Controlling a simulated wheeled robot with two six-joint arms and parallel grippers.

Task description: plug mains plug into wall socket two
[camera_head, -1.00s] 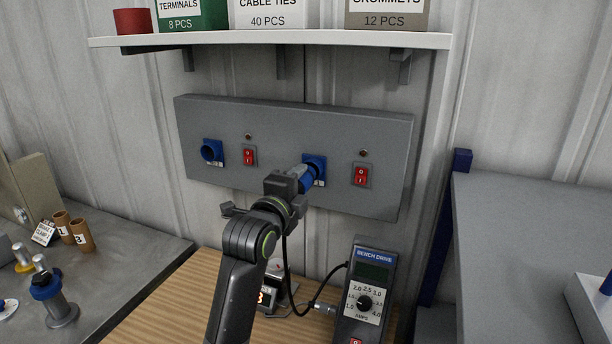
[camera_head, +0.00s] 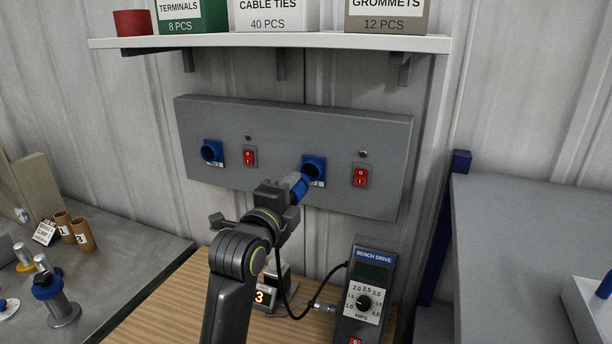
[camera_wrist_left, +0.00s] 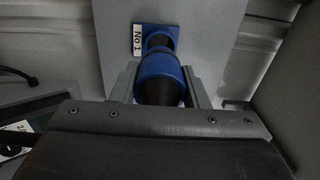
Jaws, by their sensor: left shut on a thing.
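My left gripper (camera_head: 287,193) is shut on the blue mains plug (camera_head: 299,184), just below and left of the right-hand wall socket (camera_head: 314,167). In the left wrist view the plug (camera_wrist_left: 160,72) sits between the two fingers and points at a blue socket (camera_wrist_left: 140,38), whose dark opening shows beyond it. The plug looks short of the opening, with its near end partly hidden by the gripper. The label beside this socket (camera_wrist_left: 137,39) seems to read No 1. Another blue socket (camera_head: 212,152) is at the panel's left. My right gripper is not in view.
The grey panel (camera_head: 290,125) carries red switches (camera_head: 249,156) and (camera_head: 361,176) beside the sockets. A shelf (camera_head: 270,42) with boxes hangs above. The bench drive unit (camera_head: 364,295) stands below right, and a dark cable (camera_head: 283,285) hangs under my gripper.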

